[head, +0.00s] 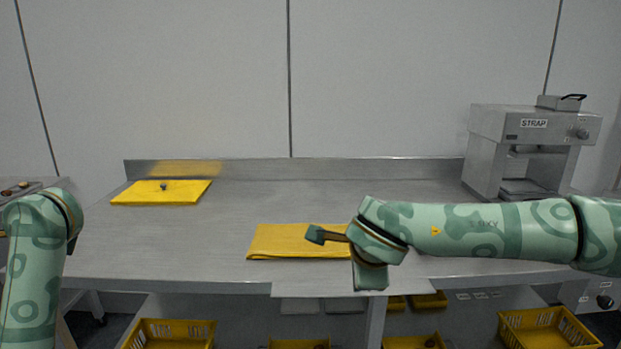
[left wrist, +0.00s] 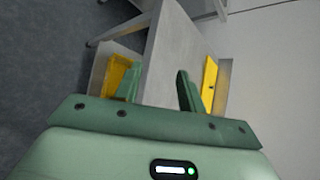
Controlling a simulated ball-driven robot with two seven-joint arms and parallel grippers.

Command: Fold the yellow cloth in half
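The yellow cloth (head: 285,241) lies flat near the front middle of the steel table, as a wide rectangle with a thick-looking front edge. Its right part is hidden by my right gripper (head: 316,235). That gripper points left over the cloth; one teal fingertip shows, and I cannot tell whether the fingers are apart or whether they touch the cloth. My left gripper is outside the head view. In the left wrist view my left gripper (left wrist: 159,80) is open and empty, its two fingers well apart, away from the cloth.
A yellow board (head: 150,193) with a small dark object (head: 164,186) lies at the table's back left. A grey machine labelled STRAP (head: 490,140) stands at the back right. Yellow crates (head: 172,322) sit below. The steel table (head: 180,235) is clear left of the cloth.

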